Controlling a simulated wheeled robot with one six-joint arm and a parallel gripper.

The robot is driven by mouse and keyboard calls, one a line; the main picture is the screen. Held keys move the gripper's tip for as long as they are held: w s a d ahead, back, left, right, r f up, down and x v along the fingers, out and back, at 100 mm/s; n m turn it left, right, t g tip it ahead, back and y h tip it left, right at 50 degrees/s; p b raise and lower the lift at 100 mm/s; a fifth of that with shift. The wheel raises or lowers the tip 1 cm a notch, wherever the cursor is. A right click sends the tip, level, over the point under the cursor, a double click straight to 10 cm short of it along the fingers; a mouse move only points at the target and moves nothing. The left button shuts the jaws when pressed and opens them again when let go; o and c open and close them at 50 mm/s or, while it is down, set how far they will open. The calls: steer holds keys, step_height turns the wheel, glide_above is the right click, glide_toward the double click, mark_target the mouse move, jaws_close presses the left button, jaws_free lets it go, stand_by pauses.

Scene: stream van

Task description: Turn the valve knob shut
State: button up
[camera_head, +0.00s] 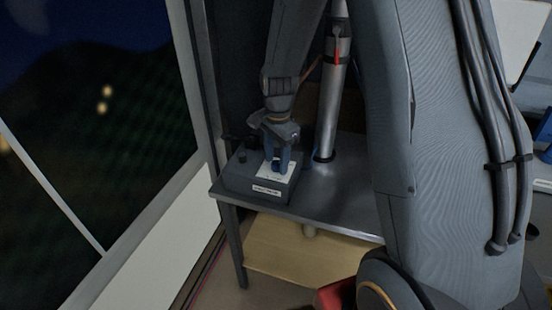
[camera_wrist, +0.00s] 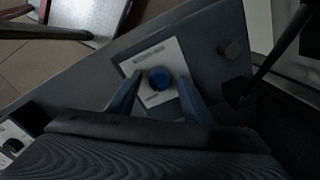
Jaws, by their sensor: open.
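In the head view my gripper (camera_head: 277,165) points down at the plate and mostly hides the knob.
The box stands on a grey metal table (camera_head: 336,205) beside a window (camera_head: 100,110). A silver column (camera_head: 333,95) rises behind the box.

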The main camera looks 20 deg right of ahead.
steer(key=shift+f, duration=0.15)
steer(key=shift+c, duration=0.3)
steer(key=c, duration=1)
